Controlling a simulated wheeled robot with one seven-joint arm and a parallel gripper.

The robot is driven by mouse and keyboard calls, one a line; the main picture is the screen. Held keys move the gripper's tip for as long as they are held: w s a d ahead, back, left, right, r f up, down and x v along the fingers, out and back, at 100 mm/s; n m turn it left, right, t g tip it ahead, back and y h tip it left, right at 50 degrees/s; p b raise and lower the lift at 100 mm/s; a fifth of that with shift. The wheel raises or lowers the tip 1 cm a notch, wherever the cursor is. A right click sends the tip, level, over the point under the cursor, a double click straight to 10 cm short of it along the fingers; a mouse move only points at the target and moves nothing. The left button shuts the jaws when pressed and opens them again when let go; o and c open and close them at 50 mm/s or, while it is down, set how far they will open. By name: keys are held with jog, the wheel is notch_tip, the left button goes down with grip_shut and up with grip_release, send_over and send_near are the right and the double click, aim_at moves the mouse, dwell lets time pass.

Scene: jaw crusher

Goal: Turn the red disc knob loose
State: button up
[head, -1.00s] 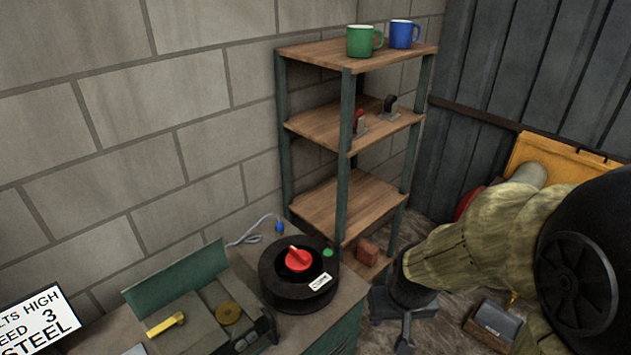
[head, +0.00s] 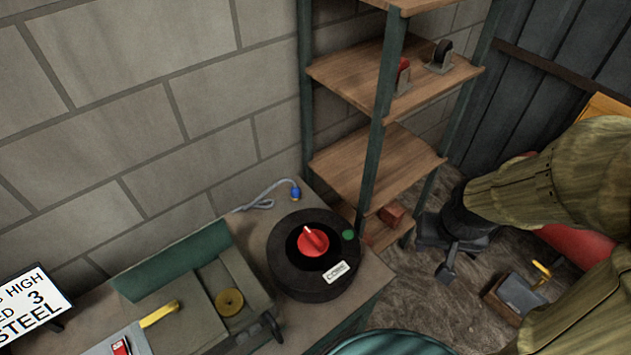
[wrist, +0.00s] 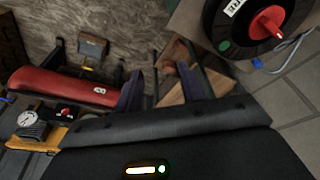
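The red disc knob (head: 313,241) has a raised grip bar. It sits on top of a round black housing (head: 300,286) with a green button and a white label, on the bench. In the wrist view the knob (wrist: 266,24) is at the top right. My gripper (head: 442,256) hangs to the right of the bench, apart from the knob. In the wrist view its two fingers (wrist: 158,68) are spread with nothing held between them.
A wooden shelf unit (head: 376,168) stands behind and right of the black housing. A blue-tipped cable (head: 270,198) lies behind it. A green-backed machine (head: 172,262) with a brass disc (head: 230,302) is to its left. A red cylinder (wrist: 62,86) lies at the left in the wrist view.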

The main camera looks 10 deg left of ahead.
jog(key=shift+s, duration=0.15)
notch_tip(320, 180, up, 2)
jog(key=n+g+p, duration=0.3)
jog(key=n+p, duration=0.3)
jog(key=n, duration=0.4)
send_over(313, 236)
jog(key=shift+r, duration=0.1)
notch_tip(313, 236, down, 18)
jog(key=p, duration=0.3)
jog(key=shift+r, duration=0.25)
